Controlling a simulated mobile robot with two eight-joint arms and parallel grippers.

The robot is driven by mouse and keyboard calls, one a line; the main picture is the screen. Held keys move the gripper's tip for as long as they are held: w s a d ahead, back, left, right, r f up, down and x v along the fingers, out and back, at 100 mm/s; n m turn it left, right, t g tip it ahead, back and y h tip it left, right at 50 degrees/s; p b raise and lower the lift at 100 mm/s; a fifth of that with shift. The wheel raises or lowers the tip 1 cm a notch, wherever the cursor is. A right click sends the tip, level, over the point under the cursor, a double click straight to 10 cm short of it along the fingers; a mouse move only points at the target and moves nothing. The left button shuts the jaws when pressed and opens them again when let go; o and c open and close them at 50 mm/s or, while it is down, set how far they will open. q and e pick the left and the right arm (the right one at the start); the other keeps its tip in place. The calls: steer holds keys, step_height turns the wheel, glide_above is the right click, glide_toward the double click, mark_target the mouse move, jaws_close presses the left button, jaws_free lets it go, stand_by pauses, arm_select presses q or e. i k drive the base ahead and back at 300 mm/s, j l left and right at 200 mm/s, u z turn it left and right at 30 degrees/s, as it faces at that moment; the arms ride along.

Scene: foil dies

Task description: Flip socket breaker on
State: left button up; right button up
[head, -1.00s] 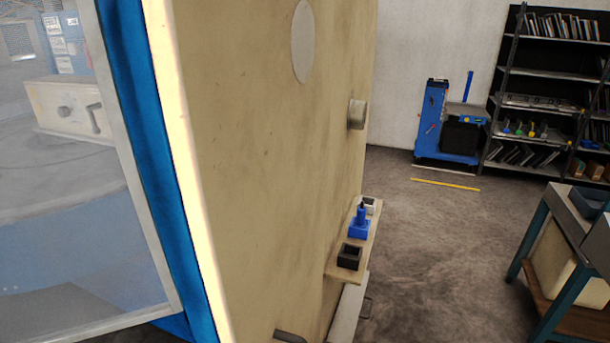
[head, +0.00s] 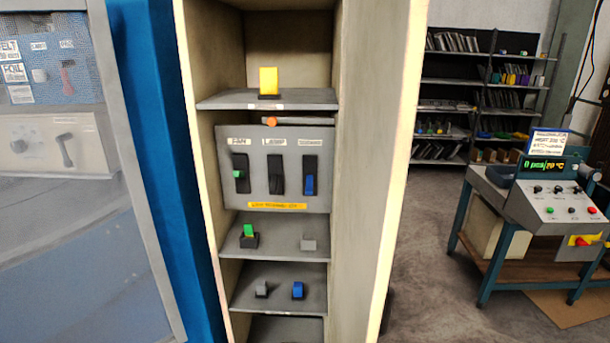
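A grey breaker panel (head: 260,190) sits inside a tall open cabinet in the head view. It has three dark upright slots in a row. The left slot, labelled FAN, has a green lever (head: 239,174) near its middle. The middle slot (head: 276,174) seems labelled LAMP, and its lever looks dark and hard to make out. The right slot has a blue lever (head: 309,185) in its lower half; its label is too small to read, so I cannot confirm which breaker is the socket one. Neither of my grippers is in view.
An orange knob (head: 271,121) sits above the panel, and a yellow block (head: 268,82) on the shelf over it. Small blocks stand on lower shelves. The cabinet's side wall (head: 375,170) bounds the right. A workbench with a control box (head: 555,200) stands farther right.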

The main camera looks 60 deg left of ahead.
mark_target(310, 178)
steer(key=u, duration=0.4)
steer(key=j+u, duration=0.15)
steer(key=u, duration=0.2)
steer(key=j+u, duration=0.1)
steer(key=u, duration=0.3)
steer(key=k+j+u, duration=0.1)
steer(key=u, duration=0.25)
steer(key=i+u, duration=0.25)
steer(key=i, duration=0.05)
